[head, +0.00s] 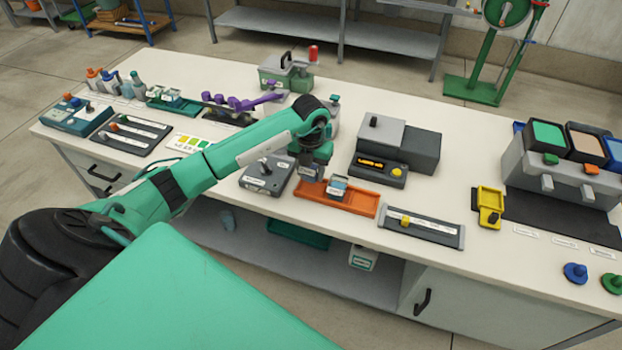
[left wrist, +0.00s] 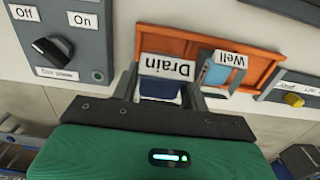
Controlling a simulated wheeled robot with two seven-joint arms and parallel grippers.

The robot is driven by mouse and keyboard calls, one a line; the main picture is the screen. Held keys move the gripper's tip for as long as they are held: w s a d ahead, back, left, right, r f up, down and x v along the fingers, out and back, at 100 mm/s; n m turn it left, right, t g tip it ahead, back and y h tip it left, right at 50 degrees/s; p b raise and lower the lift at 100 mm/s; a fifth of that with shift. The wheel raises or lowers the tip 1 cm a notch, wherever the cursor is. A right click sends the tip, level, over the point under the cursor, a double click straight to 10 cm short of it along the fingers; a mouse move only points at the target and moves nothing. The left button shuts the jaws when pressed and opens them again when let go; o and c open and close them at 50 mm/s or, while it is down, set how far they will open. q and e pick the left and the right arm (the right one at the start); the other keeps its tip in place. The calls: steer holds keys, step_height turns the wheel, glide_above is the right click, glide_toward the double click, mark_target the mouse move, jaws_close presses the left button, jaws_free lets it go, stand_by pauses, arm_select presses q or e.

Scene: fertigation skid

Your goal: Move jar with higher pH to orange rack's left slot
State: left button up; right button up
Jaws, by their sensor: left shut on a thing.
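The orange rack (head: 362,204) lies near the front edge of the bench; it also shows in the left wrist view (left wrist: 262,75). My left gripper (head: 310,175) is at the rack's left end, shut on a jar labelled "Drain" (left wrist: 160,90) with dark blue contents. Whether that jar rests in the slot or is just above it, I cannot tell. A jar labelled "Well" (left wrist: 216,74), with light blue contents, stands in the rack just right of it; in the head view this jar (head: 337,188) is near the rack's middle. My right gripper is out of view.
A grey switch box (head: 267,177) stands close left of the rack. A grey slider panel (head: 421,227) lies close to its right. A dark grey instrument with a yellow knob (head: 383,170) stands behind. A yellow holder (head: 490,203) is further right.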

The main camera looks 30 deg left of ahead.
mark_target(311, 189)
arm_select(q)
steer(key=shift+f, duration=0.55)
step_height(311, 189, down, 3)
steer(key=shift+f+p, duration=0.2)
steer(key=shift+p, duration=0.15)
steer(key=shift+f, duration=0.2)
steer(key=o, duration=1)
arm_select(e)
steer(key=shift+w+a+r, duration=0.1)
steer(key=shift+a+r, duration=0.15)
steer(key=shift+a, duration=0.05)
